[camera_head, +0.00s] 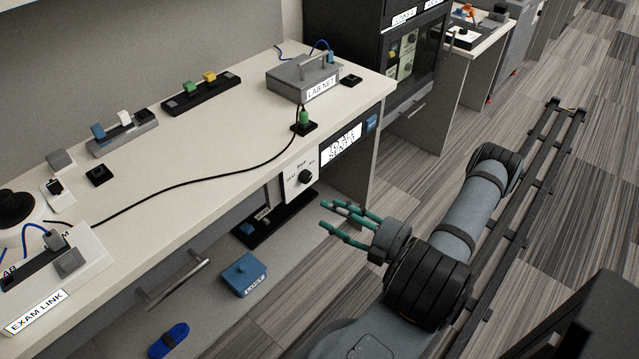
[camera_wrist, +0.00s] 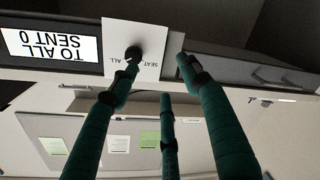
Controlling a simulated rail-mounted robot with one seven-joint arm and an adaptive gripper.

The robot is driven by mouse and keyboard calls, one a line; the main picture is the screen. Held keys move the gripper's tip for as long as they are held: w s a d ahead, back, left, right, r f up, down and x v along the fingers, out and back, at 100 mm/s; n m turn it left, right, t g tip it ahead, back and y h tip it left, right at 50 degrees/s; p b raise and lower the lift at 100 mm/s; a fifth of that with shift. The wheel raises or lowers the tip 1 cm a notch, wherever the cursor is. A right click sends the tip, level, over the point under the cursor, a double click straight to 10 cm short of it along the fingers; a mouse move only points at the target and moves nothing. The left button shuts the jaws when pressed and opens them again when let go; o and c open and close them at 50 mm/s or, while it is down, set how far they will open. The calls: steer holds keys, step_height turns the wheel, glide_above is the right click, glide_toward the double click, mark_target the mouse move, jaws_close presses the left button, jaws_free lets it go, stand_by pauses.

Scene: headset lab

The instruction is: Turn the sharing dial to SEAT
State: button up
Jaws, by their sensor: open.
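The sharing dial is a round black knob (camera_head: 305,177) on a white plate (camera_head: 292,197) at the front of the bench. Small labels sit around it; which one it points at I cannot tell. My gripper (camera_head: 328,219) has green fingers, spread open and empty, in front of and below the dial in the head view. In the wrist view one fingertip of my gripper (camera_wrist: 158,68) overlaps the knob's lower edge; contact cannot be told.
A display (camera_head: 342,145) reading TO ALL, SENT beside the dial has a blue button (camera_head: 371,122) next to it. A blue box (camera_head: 244,275) sits below, near a drawer handle (camera_head: 172,283).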

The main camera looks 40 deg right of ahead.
mark_target(308, 179)
steer(key=w+m, duration=0.2)
steer(key=w, duration=0.1)
steer(key=w+d+m+h, duration=0.1)
steer(key=w, duration=0.3)
steer(key=w+d+r+m, duration=0.1)
steer(key=w+m, duration=0.1)
steer(key=w, duration=0.2)
steer(key=shift+w+d+m+t+h, duration=0.1)
steer(key=shift+d+m+t+h, duration=0.1)
steer(key=shift+m+t+h, duration=0.15)
steer(key=shift+c, duration=1)
steer(key=c, duration=0.9)
